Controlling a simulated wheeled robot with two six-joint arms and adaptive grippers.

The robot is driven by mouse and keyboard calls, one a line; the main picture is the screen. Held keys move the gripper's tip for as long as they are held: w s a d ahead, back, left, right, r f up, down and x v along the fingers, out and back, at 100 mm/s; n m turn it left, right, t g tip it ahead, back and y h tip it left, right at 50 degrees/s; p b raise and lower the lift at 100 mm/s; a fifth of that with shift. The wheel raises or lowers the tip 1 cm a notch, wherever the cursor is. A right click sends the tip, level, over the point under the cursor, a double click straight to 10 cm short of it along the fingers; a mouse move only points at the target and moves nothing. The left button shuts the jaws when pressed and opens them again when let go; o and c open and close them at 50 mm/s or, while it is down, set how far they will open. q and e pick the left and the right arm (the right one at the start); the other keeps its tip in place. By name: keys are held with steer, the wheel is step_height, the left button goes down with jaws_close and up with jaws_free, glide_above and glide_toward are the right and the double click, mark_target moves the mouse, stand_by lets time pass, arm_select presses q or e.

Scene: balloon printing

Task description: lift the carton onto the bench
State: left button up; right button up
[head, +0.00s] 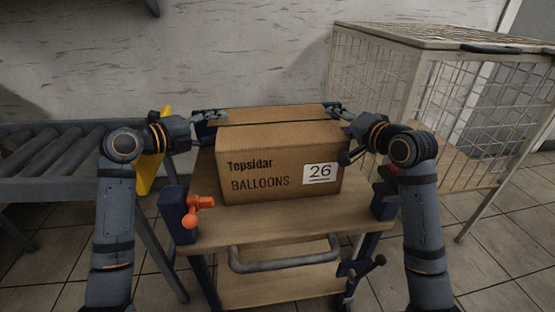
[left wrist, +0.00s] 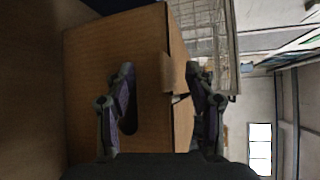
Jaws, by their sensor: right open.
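The brown carton (head: 275,165), printed "Tepsidar BALLOONS" with a "26" label, sits upright on a wooden-topped cart (head: 285,222). I cannot tell which thing is the bench. My left gripper (head: 212,115) is at the carton's upper left side. In the left wrist view, its spread fingers (left wrist: 160,75) lie either side of the carton's upper edge, one over a dark hand slot in the carton (left wrist: 90,95). I see no firm grip there. My right gripper (head: 340,110) is open at the carton's upper right edge; its contact is hidden.
A roller conveyor (head: 50,165) stands at the left, with a yellow piece (head: 148,175) beside it. A wire-mesh cage (head: 480,110) stands at the right. The cart has an orange knob (head: 192,218) and a grey front handle (head: 285,263). A wall closes off the back.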

arm_select(q)
steer(key=c, duration=0.9)
arm_select(e)
jaws_close()
steer(key=shift+a, duration=0.1)
arm_select(q)
steer(key=shift+s+d+r, duration=0.1)
steer(key=shift+r, duration=0.05)
arm_select(e)
steer(key=shift+s+f, duration=0.1)
